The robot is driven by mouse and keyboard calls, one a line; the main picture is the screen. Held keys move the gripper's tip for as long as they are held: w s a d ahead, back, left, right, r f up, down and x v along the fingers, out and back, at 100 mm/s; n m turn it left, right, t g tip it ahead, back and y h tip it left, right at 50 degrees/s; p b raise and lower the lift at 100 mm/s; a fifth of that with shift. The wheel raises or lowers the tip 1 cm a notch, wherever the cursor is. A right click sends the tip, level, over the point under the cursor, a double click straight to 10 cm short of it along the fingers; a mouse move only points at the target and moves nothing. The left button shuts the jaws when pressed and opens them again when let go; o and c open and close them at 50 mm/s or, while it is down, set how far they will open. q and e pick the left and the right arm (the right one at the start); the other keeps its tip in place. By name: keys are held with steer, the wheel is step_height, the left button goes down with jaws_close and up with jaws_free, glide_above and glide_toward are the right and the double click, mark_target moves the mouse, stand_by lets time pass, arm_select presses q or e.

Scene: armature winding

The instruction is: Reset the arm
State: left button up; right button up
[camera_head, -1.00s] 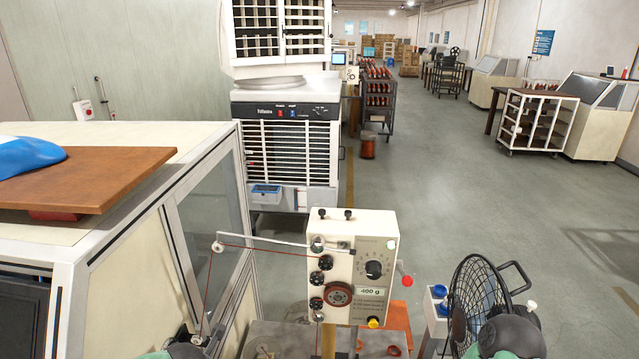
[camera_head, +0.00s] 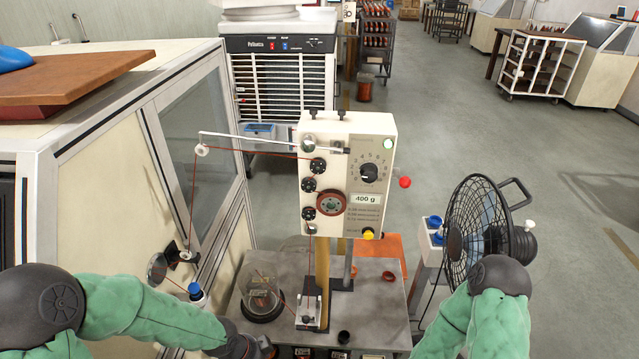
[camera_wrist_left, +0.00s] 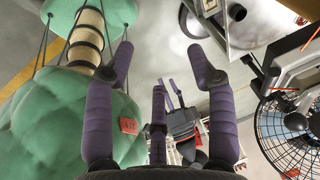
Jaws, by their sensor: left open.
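My left gripper (camera_wrist_left: 164,68) shows in the left wrist view with its dark purple fingers spread apart and nothing between them. In the head view, my left arm (camera_head: 140,310), in a green sleeve, reaches in from the left, its dark far end at the bottom edge. My right arm (camera_head: 487,305), also green-sleeved, stands bent at the lower right. Its gripper is out of the head view. A large green sleeved form (camera_wrist_left: 70,110) fills the left of the wrist view.
A cream tension unit (camera_head: 345,175) with a thin lever and red wire stands over a grey worktable (camera_head: 370,310). A glass dome (camera_head: 262,295) sits on that table. A black fan (camera_head: 478,225) is close behind my right arm. A cream machine cabinet (camera_head: 100,180) borders the left.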

arm_select(q)
steer(key=s+d+f+n+b, duration=0.1)
steer(key=s+f+n+b, duration=0.1)
steer(key=f+n+b, duration=0.2)
steer(key=s+d+f+n+b, duration=0.2)
steer(key=f+n, duration=0.8)
steer(key=f, duration=0.5)
steer(key=s+d+f+n+g+h+b, duration=0.1)
steer(key=s+f+n+b, duration=0.3)
steer(key=f+n, duration=0.3)
step_height(320, 180, down, 3)
steer(key=shift+s+d+f+b, duration=0.1)
steer(key=shift+s+d+b, duration=0.2)
steer(key=shift+b, duration=0.55)
